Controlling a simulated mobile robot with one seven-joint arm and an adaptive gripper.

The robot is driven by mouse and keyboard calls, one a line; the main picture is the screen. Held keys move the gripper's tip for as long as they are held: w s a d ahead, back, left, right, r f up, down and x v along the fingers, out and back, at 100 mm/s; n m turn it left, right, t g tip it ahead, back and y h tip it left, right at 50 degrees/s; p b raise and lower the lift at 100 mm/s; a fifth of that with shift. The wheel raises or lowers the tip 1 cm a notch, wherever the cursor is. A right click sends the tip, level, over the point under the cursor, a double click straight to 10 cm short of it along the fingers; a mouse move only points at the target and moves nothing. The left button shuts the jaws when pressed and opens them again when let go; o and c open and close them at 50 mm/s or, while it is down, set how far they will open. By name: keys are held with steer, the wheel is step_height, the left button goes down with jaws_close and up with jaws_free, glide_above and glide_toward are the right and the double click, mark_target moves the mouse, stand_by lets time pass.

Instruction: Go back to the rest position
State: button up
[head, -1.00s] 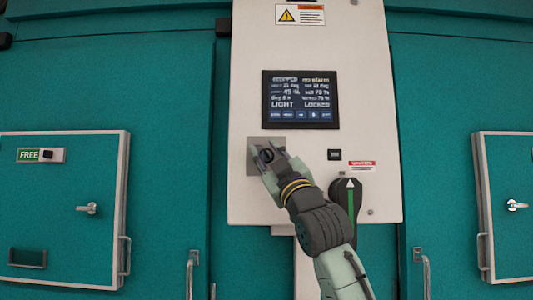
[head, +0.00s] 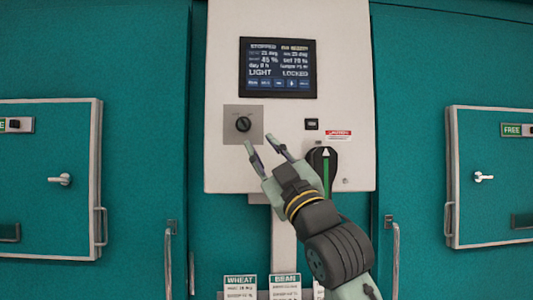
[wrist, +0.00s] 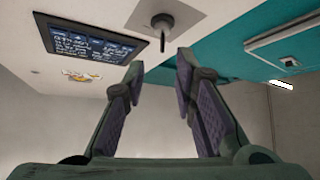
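My gripper (head: 264,148) is open and empty in front of the pale control panel, below and to the right of a dark rotary knob (head: 243,124) on a grey square plate (head: 230,112). Its fingers appear apart from the knob. In the wrist view the two fingers (wrist: 158,85) are spread with nothing between them, and the knob (wrist: 163,20) shows beyond them at the top. My arm reaches up from the bottom right of the head view.
A display (head: 278,67) reads LIGHT and LOCKED. A black switch with a green stripe (head: 324,170) is close right of my gripper. Teal doors with handles (head: 60,179) stand on both sides. Labels WHEAT (head: 240,287) and BEAN (head: 285,287) hang below.

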steer(key=shift+s+d+f, duration=0.15)
steer(key=shift+s+f, duration=0.15)
steer(key=shift+s, duration=0.05)
